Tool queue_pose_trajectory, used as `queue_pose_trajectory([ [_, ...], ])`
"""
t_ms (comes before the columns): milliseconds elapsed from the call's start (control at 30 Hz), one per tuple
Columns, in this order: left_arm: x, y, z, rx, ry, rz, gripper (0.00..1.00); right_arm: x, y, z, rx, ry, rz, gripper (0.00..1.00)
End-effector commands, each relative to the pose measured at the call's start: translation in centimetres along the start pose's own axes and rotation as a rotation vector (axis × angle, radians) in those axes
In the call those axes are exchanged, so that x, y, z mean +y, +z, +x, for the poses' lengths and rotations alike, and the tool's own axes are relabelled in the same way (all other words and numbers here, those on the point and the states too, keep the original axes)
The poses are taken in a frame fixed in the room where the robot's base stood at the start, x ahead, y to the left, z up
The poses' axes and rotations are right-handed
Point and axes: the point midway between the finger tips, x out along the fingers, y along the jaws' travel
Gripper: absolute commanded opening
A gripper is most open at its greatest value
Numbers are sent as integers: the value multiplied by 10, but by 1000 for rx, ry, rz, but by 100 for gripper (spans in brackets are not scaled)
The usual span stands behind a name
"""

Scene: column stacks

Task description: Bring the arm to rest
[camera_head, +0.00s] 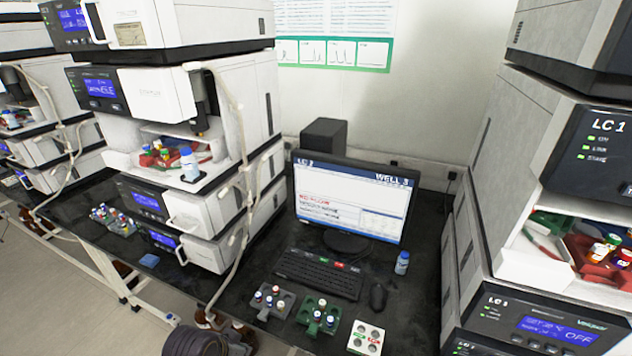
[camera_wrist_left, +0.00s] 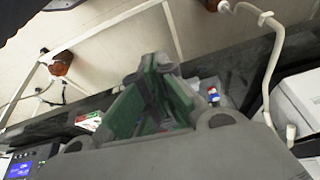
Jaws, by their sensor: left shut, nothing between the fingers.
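My left gripper (camera_wrist_left: 158,64) fills the middle of the left wrist view, with its green-lined fingers together and nothing held between them. It is above the dark bench edge, near a small vial with a blue and red cap (camera_wrist_left: 213,96). A white-and-red item (camera_wrist_left: 88,121) is to its left. In the head view, a dark ribbed part at the bottom edge looks like my own arm, but I cannot make out the gripper there. My right gripper shows in neither view.
White instrument stacks stand at left (camera_head: 160,97) and right (camera_head: 575,155). Between them are a monitor (camera_head: 350,198), a keyboard (camera_head: 318,274) and a mouse (camera_head: 378,297). Vial racks, grey (camera_head: 265,314), green (camera_head: 305,312) and white (camera_head: 366,338), sit at the front. A tube (camera_head: 243,250) hangs along the left stack.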

Motion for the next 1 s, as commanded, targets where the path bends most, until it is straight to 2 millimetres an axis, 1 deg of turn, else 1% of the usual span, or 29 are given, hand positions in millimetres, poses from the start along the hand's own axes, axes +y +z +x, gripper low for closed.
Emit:
queue_pose_trajectory([
  [33, 0, 7, -5, -11, -10, -33, 0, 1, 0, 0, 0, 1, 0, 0],
  [100, -1, 15, -12, -24, -25, -74, 0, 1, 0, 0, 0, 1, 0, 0],
  [300, -4, 32, -26, -52, -58, -160, 0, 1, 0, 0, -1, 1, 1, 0],
  [700, -8, 54, -46, -84, -106, -276, 0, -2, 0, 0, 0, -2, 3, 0],
  [1000, -9, 57, -22, -93, -103, -276, 0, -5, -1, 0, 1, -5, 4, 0],
])
